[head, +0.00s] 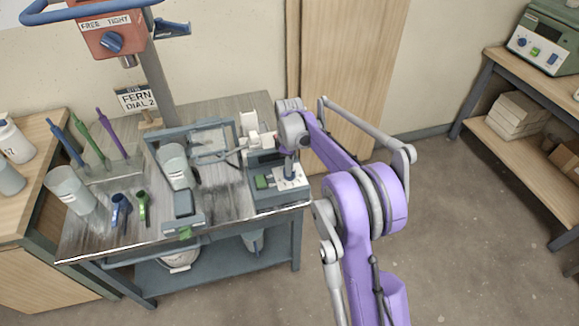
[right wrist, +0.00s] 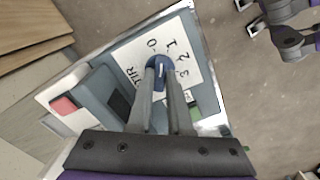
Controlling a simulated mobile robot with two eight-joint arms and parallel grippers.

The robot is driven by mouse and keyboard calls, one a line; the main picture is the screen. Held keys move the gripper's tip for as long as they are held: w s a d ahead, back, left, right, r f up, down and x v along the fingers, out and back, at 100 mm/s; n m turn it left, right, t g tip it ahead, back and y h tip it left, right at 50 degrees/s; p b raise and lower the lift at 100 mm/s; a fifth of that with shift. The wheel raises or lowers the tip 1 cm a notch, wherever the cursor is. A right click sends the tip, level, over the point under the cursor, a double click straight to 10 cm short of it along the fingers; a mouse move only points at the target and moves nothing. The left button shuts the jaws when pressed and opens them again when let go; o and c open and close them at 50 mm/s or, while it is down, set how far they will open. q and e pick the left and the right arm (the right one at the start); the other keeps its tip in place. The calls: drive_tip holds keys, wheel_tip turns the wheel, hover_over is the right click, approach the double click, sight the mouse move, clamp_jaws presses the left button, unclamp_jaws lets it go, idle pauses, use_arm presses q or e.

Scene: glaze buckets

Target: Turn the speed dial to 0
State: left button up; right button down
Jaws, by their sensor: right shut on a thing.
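The speed dial (right wrist: 160,66) is a dark blue round knob with a short white mark, on a white plate (right wrist: 128,62) printed STIR and 0, 1, 2, 3. The mark runs roughly up the picture, toward the 0 and 1 side; I cannot tell the exact setting. My right gripper (right wrist: 161,84) is shut on the dial, a grey finger at each side. In the head view my right gripper (head: 290,166) reaches down onto the dial at the right end of the bench. The plate is on the grey stirrer base (head: 283,200). My left gripper is not in view.
A red button (right wrist: 64,105) shows in the wrist view. A sign (head: 136,99) reads FERN DIAL 2.

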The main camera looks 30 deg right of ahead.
drive_tip(key=shift+n, duration=2.2)
drive_tip(key=c, duration=0.8)
unclamp_jaws()
drive_tip(key=shift+c, duration=0.2)
wheel_tip(320, 180, up, 11)
drive_tip(key=shift+p, duration=0.45)
drive_tip(key=shift+f, duration=0.1)
